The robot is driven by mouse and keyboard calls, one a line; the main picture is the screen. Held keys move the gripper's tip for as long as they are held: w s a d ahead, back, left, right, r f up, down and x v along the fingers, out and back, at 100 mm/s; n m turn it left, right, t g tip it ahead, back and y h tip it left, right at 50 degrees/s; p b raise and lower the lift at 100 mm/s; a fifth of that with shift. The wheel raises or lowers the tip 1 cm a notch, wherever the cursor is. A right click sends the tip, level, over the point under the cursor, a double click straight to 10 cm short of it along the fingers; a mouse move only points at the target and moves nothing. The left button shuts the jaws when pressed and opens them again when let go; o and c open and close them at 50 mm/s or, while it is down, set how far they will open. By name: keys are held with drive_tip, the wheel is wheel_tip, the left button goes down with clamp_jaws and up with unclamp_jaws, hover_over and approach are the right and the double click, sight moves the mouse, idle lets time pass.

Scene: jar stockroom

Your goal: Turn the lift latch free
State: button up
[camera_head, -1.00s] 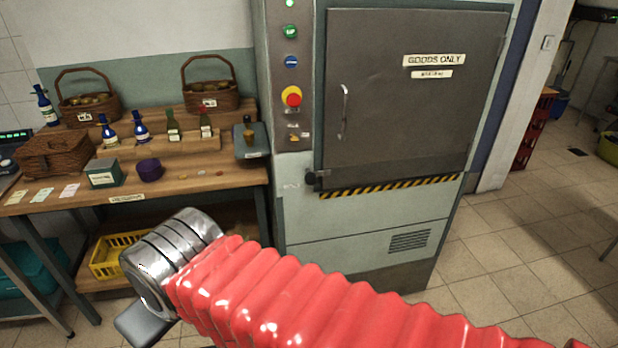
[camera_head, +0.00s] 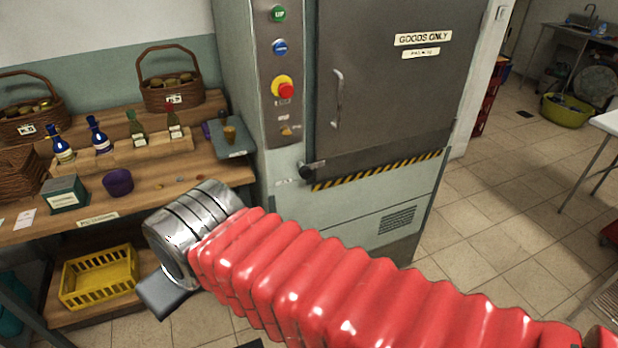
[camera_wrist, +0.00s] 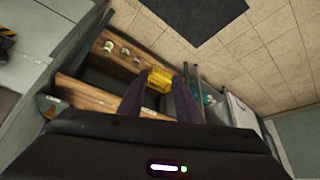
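The lift (camera_head: 255,180) is a grey-green cabinet with a dark "GOODS ONLY" door (camera_head: 385,90). The lift latch (camera_head: 313,169) is a small dark knob with a short metal piece at the door's lower left corner, just above the striped edge. A vertical handle (camera_head: 338,98) is on the door's left side. My gripper (camera_wrist: 162,85) shows two dark fingers standing apart with nothing held between them, facing the shelf area. In the head view, my arm crosses low in front of the lift, with its end below and left of the latch.
Buttons and a red stop knob (camera_head: 285,89) sit left of the door. A wooden table (camera_head: 155,190) with bottles, baskets and a purple pot (camera_head: 117,182) stands left of the lift. A yellow crate (camera_head: 98,277) is on its lower shelf. Tiled floor (camera_head: 490,210) is open at right.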

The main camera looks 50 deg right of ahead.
drive_tip(key=o, duration=0.3)
drive_tip(key=shift+w+d, duration=0.25)
drive_tip(key=shift+w, duration=0.05)
drive_tip(key=shift+o, duration=0.9)
drive_tip(key=w+d+f+m+t+h, duration=0.1)
drive_tip(key=w+d+f+t+h, duration=0.1)
drive_tip(key=w+d, duration=0.7)
drive_tip(key=d+f+h, duration=0.1)
drive_tip(key=d, duration=0.3)
drive_tip(key=shift+w+d, duration=0.25)
drive_tip(key=d+f+t+h, duration=0.2)
drive_tip(key=d+f, duration=0.3)
drive_tip(key=d, duration=0.7)
drive_tip(key=d+f+t+h, duration=0.2)
drive_tip(key=d+f, duration=0.2)
drive_tip(key=d, duration=0.8)
drive_tip(key=s+d+f+m+t+h, duration=0.2)
drive_tip(key=s+d+f+m+t, duration=0.1)
drive_tip(key=s, duration=0.6)
drive_tip(key=shift+s+d+t, duration=0.35)
drive_tip(key=shift+d+t, duration=0.05)
drive_tip(key=shift+d, duration=0.25)
drive_tip(key=shift+w, duration=0.15)
